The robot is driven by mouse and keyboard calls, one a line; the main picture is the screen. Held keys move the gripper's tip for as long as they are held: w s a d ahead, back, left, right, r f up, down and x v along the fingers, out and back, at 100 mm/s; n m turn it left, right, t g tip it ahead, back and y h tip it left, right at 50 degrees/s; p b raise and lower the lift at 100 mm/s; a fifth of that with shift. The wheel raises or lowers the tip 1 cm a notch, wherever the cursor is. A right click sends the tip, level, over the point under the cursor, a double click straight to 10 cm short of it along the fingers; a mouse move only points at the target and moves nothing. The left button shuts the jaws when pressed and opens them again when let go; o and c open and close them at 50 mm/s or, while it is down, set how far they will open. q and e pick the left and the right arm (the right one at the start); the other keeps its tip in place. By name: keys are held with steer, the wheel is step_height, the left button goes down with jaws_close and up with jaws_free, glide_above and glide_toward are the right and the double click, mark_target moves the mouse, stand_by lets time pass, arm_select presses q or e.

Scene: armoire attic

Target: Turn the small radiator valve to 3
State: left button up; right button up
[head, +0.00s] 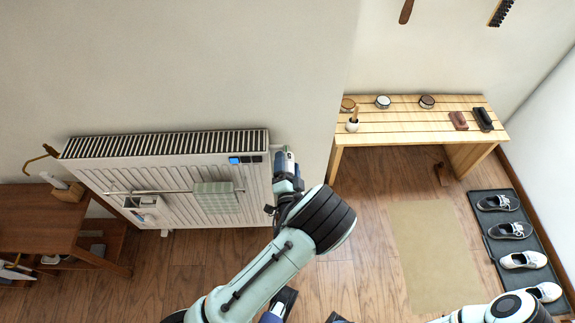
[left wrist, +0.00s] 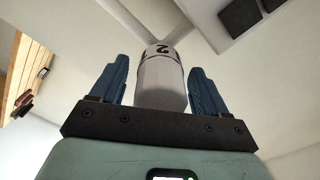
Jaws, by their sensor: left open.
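The small radiator valve (left wrist: 160,82) is a white round knob, seen close up in the left wrist view. A black 2 shows on its band, near the far end. My left gripper (left wrist: 158,88) is open, with one blue finger on each side of the knob. A narrow gap shows at each finger. In the head view my left gripper (head: 287,163) is at the right end of the white radiator (head: 175,185), and it mostly hides the valve. Part of my right arm shows at the bottom right; I cannot make out its gripper.
A towel (head: 216,197) hangs on a rail across the radiator front. A blue-lit display (head: 240,160) sits near its top right. A wooden bench (head: 400,131) with small items stands at right. A shoe mat (head: 520,265) lies far right. A brown table (head: 30,215) stands at left.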

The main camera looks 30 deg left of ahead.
arm_select(q)
steer(key=c, duration=1)
steer(key=shift+n, duration=0.3)
arm_select(e)
steer(key=shift+f, duration=0.1)
